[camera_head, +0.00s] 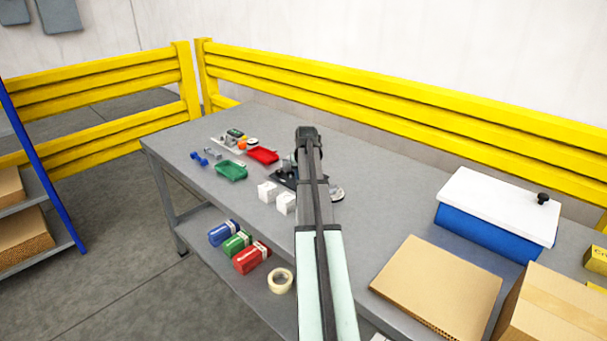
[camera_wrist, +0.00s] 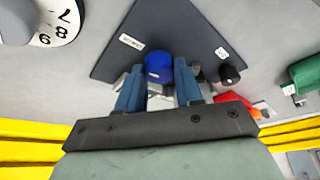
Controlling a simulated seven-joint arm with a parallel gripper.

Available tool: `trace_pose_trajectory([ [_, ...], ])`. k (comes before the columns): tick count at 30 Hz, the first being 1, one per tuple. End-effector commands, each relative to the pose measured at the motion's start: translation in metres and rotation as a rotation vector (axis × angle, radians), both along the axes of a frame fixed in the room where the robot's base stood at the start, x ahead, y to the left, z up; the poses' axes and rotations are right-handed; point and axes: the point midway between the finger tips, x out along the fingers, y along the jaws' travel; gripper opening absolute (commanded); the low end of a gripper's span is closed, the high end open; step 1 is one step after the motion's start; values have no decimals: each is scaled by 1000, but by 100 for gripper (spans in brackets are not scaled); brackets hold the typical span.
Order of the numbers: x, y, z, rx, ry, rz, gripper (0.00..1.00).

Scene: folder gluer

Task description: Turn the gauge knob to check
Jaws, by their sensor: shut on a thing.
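A dark gauge plate (camera_wrist: 195,30) with small white labels shows in the wrist view. A blue knob (camera_wrist: 158,66) stands on it, between the two fingers of my gripper (camera_wrist: 157,74). The gripper is shut on this knob, with one finger at each side. A small black knob (camera_wrist: 229,75) sits near the plate's right corner. A white numbered dial (camera_wrist: 58,20) shows at the upper left, partly cut off. In the head view the dark plate (camera_head: 283,177) is partly hidden behind my arm, and the fingers and blue knob cannot be made out.
A green tray (camera_head: 231,171), a red tray (camera_head: 263,155) and two white blocks (camera_head: 267,191) lie near the plate. A blue box with a white lid (camera_head: 498,206) and cardboard (camera_head: 437,287) stand at the right. A yellow rail (camera_head: 400,98) runs behind the table.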

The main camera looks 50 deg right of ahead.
Motion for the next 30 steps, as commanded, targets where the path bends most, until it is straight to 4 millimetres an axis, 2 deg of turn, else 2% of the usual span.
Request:
trace_pose_trajectory([
  [9,0,1,0,2,1,-98,5],
  [23,0,1,0,2,1,-111,5],
  [24,0,1,0,2,1,-111,39],
  [30,0,1,0,1,1,-110,58],
])
